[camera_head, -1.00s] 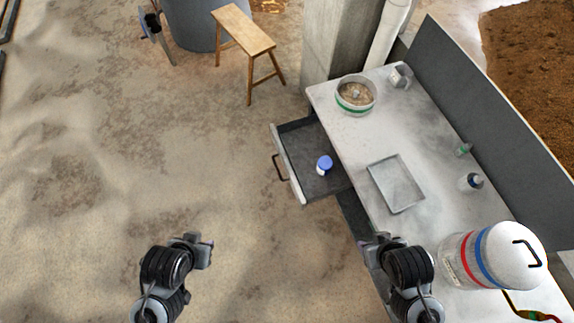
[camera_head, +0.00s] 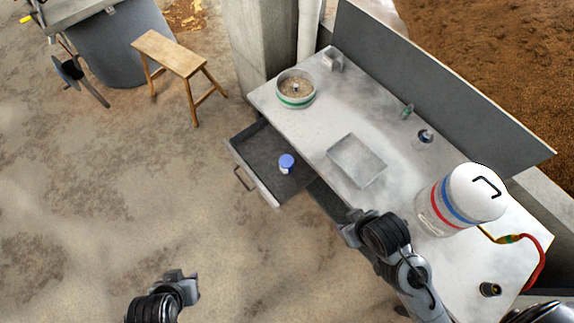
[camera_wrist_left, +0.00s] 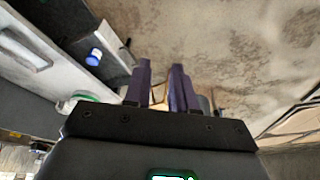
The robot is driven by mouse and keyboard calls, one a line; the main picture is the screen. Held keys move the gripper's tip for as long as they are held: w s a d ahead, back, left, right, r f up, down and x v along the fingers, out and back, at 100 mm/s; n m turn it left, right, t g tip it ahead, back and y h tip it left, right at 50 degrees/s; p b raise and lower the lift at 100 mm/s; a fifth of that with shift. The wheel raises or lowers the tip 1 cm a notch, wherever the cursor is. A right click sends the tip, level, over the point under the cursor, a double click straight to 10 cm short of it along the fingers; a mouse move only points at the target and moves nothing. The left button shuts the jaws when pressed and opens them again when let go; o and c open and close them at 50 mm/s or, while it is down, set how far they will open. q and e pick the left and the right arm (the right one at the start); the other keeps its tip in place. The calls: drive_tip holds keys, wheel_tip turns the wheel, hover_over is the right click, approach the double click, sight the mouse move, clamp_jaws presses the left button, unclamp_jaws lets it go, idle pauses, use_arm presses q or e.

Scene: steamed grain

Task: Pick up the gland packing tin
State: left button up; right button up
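A small white tin with a blue lid (camera_head: 286,163), which looks like the gland packing tin, sits in the open drawer (camera_head: 240,165) of the workbench. It also shows in the left wrist view (camera_wrist_left: 93,57), at the left. My left gripper (camera_head: 185,285) is low over the open floor, well apart from the drawer. Its two purple fingers (camera_wrist_left: 160,85) stand apart with nothing between them. My right gripper (camera_head: 352,228) is near the bench's front edge, to the right of the drawer; its fingers are too small to read.
The workbench (camera_head: 315,125) carries a green-banded round container (camera_head: 295,90), a shallow grey tray (camera_head: 357,160), a large white-lidded jar (camera_head: 462,200) and small bottles. A wooden stool (camera_head: 172,55) stands to the left. The floor in front of the drawer is clear.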

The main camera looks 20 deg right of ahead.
use_arm(q)
drive_tip(key=o, duration=1.4)
